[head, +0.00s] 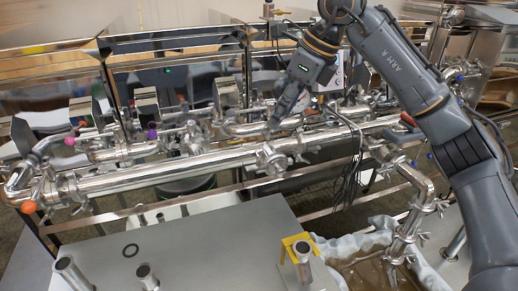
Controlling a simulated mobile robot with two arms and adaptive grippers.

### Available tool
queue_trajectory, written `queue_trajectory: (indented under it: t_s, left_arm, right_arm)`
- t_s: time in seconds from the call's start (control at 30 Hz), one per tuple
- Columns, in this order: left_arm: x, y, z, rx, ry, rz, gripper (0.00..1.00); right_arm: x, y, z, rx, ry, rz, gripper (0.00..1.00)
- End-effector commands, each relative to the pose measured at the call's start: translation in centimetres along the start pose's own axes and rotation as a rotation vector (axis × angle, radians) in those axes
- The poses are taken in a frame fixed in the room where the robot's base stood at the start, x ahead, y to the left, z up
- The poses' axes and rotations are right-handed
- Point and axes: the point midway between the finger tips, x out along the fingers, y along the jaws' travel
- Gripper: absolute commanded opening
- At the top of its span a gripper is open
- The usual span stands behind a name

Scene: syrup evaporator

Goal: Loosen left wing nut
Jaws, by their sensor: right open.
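My right arm comes in from the right, and its gripper (276,122) points down at the polished steel pipework, just above and behind the long front pipe (165,173). It is open, and its fingertips are small against the shiny fittings. No nut shows between them. A clamp with wing nuts (271,160) sits around the middle of the front pipe, below the gripper. Another clamp (48,192) is at the pipe's left end. More winged clamps (415,240) are on the right-hand pipe. I cannot tell which is the left wing nut. My left gripper is not in view.
A grey metal table (200,240) with upright posts fills the front. A yellow bracket (297,243) stands at its right edge. A bin of brown liquid (370,272) with a plastic liner is at the lower right. Dark cables (350,180) hang right of the middle clamp.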

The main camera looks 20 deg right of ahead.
Motion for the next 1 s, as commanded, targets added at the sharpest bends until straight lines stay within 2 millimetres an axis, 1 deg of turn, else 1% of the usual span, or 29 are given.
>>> queue_trajectory:
  t_s: [0.07, 0.17, 0.27, 0.5, 0.7, 0.83, 1.0]
  left_arm:
    - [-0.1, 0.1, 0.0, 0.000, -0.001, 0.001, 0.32]
    - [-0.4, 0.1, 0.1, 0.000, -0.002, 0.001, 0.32]
    - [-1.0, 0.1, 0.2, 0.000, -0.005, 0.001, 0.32]
    - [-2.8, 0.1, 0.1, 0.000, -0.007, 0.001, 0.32]
    - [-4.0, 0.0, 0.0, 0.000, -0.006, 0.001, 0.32]
    - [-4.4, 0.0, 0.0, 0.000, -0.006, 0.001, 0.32]
    - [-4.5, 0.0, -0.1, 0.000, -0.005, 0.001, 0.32]
  right_arm:
    - [-0.2, -0.3, -0.4, 0.005, 0.017, -0.016, 0.53]
    - [0.7, -0.4, -0.4, 0.005, 0.021, -0.015, 0.53]
    - [2.2, -0.3, -0.4, 0.005, 0.021, -0.013, 0.53]
    - [7.3, -0.3, -0.4, 0.004, 0.021, -0.010, 0.53]
    - [11.0, -0.3, -0.5, 0.003, 0.018, -0.010, 0.53]
    - [12.5, -0.4, -0.5, 0.003, 0.016, -0.011, 0.53]
    - [13.3, -0.4, -0.5, 0.003, 0.015, -0.013, 0.53]
